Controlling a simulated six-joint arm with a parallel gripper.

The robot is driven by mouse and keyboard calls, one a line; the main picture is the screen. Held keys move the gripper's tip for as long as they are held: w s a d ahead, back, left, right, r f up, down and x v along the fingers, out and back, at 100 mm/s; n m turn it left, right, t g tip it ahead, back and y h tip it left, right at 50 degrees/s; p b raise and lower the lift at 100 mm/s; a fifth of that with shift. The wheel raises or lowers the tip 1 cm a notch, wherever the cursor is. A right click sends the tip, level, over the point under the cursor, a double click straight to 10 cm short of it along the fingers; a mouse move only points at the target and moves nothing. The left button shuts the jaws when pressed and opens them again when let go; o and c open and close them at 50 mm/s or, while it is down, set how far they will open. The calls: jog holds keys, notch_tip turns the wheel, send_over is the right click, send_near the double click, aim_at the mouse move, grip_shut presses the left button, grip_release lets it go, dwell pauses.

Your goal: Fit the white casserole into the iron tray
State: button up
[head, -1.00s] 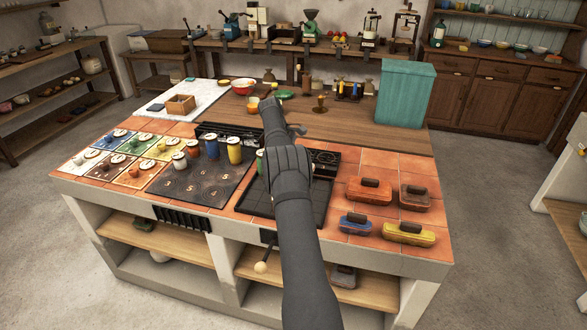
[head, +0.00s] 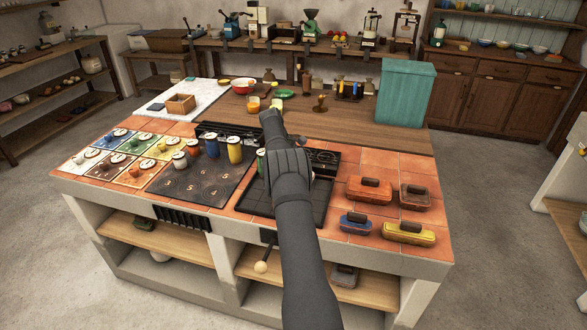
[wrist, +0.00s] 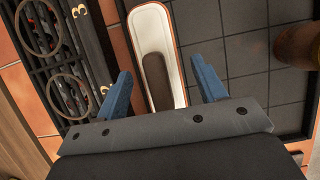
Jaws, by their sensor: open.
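The white casserole, a long white dish (wrist: 149,30) with an orange-red edge and a dark brown handle (wrist: 157,82), lies below my gripper in the wrist view. The iron tray (wrist: 248,45) is dark, with a grid of lines, and lies right beside and around the casserole's right side. I cannot tell whether the casserole sits flat in it. My gripper (wrist: 163,80) is open, with one blue finger on each side of the handle and gaps on both sides. In the head view the tray (head: 262,203) is partly visible; my arm hides the gripper and most or all of the casserole.
A black burner unit (wrist: 60,60) lies left of the casserole, and a brown round thing (wrist: 298,45) stands at the tray's right. Orange, brown, blue (head: 356,224) and yellow (head: 409,233) lidded dishes stand on the tiles at right. Several canisters (head: 235,150) stand left.

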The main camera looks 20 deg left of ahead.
jog(key=shift+v, duration=3.95)
jog(key=shift+d, duration=0.1)
jog(key=x, duration=0.7)
jog(key=shift+d+f, duration=0.1)
jog(key=shift+f, duration=0.2)
notch_tip(320, 180, up, 3)
jog(key=shift+r, duration=0.6)
jog(key=shift+f, duration=0.15)
